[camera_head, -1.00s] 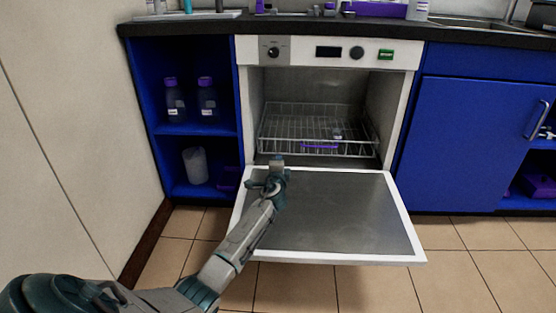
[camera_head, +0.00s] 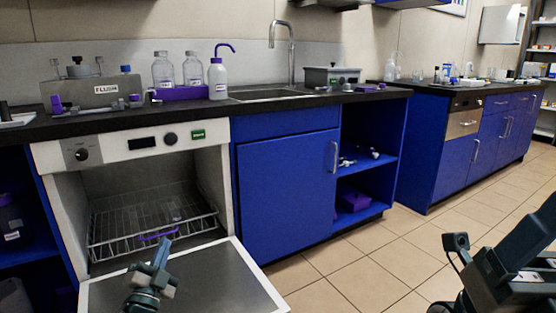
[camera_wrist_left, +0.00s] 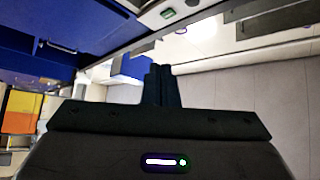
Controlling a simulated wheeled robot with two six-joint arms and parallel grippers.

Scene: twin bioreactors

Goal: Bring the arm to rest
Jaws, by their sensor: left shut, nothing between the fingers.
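My left gripper (camera_head: 162,246) is shut and empty. In the head view it is in front of the open washer (camera_head: 140,143), over the upper part of its lowered door (camera_head: 215,280). I cannot tell how far above the door it is. In the left wrist view the closed fingers (camera_wrist_left: 161,85) stand together in the middle, with nothing between them. A wire rack (camera_head: 110,240) sits inside the washer, with a purple piece (camera_head: 158,234) near its front.
The black counter (camera_head: 290,110) above holds a grey flush unit (camera_head: 98,92), glass bottles in a purple holder (camera_head: 180,93), a wash bottle (camera_head: 218,80) and a sink. Blue cabinets (camera_head: 287,190) stand to the right. The tiled floor (camera_head: 370,250) is open there.

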